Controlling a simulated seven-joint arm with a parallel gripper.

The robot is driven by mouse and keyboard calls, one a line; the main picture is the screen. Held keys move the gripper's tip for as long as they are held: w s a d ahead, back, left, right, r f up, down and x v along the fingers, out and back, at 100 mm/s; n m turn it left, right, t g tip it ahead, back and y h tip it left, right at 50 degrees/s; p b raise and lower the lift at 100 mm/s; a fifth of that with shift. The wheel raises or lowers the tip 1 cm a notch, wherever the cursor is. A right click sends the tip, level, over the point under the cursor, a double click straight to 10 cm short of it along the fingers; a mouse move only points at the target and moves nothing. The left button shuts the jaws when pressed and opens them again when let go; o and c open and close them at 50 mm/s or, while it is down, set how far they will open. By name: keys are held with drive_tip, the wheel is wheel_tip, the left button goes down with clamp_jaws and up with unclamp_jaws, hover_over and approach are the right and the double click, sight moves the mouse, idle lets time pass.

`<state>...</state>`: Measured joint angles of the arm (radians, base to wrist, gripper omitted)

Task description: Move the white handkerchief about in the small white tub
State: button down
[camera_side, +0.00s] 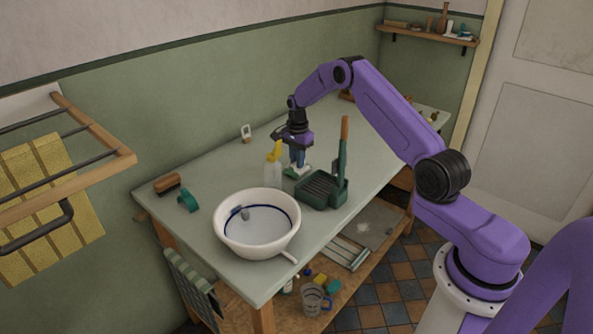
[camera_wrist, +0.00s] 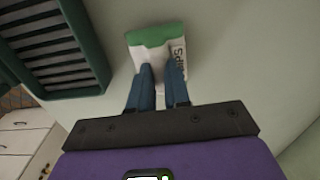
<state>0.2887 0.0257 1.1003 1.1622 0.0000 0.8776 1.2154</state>
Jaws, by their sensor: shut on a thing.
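The white tub (camera_side: 228,248) with a blue line inside stands at the near end of the table. A small grey thing (camera_side: 244,214) is at its inner far side. I cannot make out a white handkerchief in either view. My gripper (camera_side: 298,166) is away from the tub, low over the table behind the spray bottle. In the wrist view its blue fingers (camera_wrist: 162,70) are shut on a white and green packet (camera_wrist: 153,38) with partly hidden lettering. The packet shows small in the side view (camera_side: 292,172); whether it touches the table is unclear.
A yellow-topped spray bottle (camera_side: 273,170) stands between gripper and tub. A dark green rack (camera_side: 322,190) with an upright wooden handle (camera_side: 345,135) is close to the gripper's right. A brush (camera_side: 167,184) and green item (camera_side: 188,201) lie left. The table's middle left is clear.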

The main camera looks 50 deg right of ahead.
drive_tip(key=shift+r, duration=2.3)
drive_tip(key=shift+r, duration=0.1)
wheel_tip(320, 180, up, 18)
drive_tip(key=s+a, duration=0.4)
drive_tip(key=a, duration=0.6)
drive_tip(key=s+a, duration=0.4)
drive_tip(key=a, duration=0.5)
drive_tip(key=s+a, duration=0.3)
drive_tip(key=a, duration=0.7)
drive_tip(key=shift+s+d+f, duration=0.1)
drive_tip(key=shift+d+f, duration=0.05)
drive_tip(key=shift+f, duration=10.75)
drive_tip(key=shift+f, duration=0.25)
